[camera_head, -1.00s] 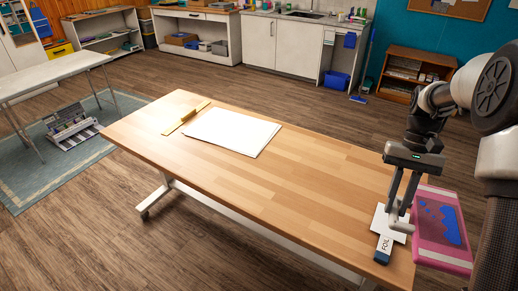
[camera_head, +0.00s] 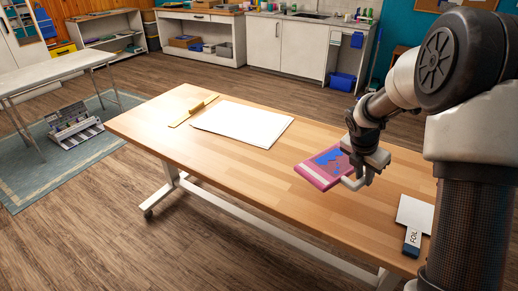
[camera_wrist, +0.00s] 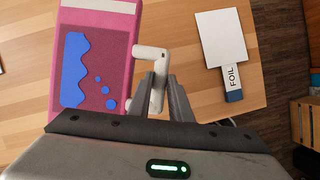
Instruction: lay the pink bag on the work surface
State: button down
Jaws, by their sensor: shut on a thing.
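The pink bag (camera_head: 322,171) has a blue wave and dots on its face and a pale handle at one side. My gripper (camera_head: 356,181) is shut on that handle, with the bag held out flat to the left of the fingers. In the wrist view the bag (camera_wrist: 118,70) fills the upper left and the fingers (camera_wrist: 158,88) close around the pale handle. The bag is over the wooden work surface (camera_head: 250,180); whether it touches the wood I cannot tell.
A white card with a label reading FOIL (camera_head: 413,237) lies at the right end of the table. White paper sheets (camera_head: 242,123) and a wooden strip with a small block (camera_head: 193,110) lie toward the far left. The table's middle is clear.

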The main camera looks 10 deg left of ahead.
jog(key=n, duration=0.1)
jog(key=w+f+n+y, duration=0.1)
jog(key=shift+n+t+b, duration=0.3)
jog(key=shift+n+b, duration=0.05)
jog(key=shift+n, duration=0.05)
jog(key=shift+n+y, duration=0.3)
jog(key=shift+n, duration=0.4)
jog(key=f+b, duration=0.1)
jog(key=f, duration=0.2)
jog(key=f+b, duration=0.1)
jog(key=f, duration=0.2)
jog(key=f+b, duration=0.1)
jog(key=f, duration=0.3)
jog(key=shift+w+a, duration=0.25)
jog(key=c, duration=1.6)
grip_release()
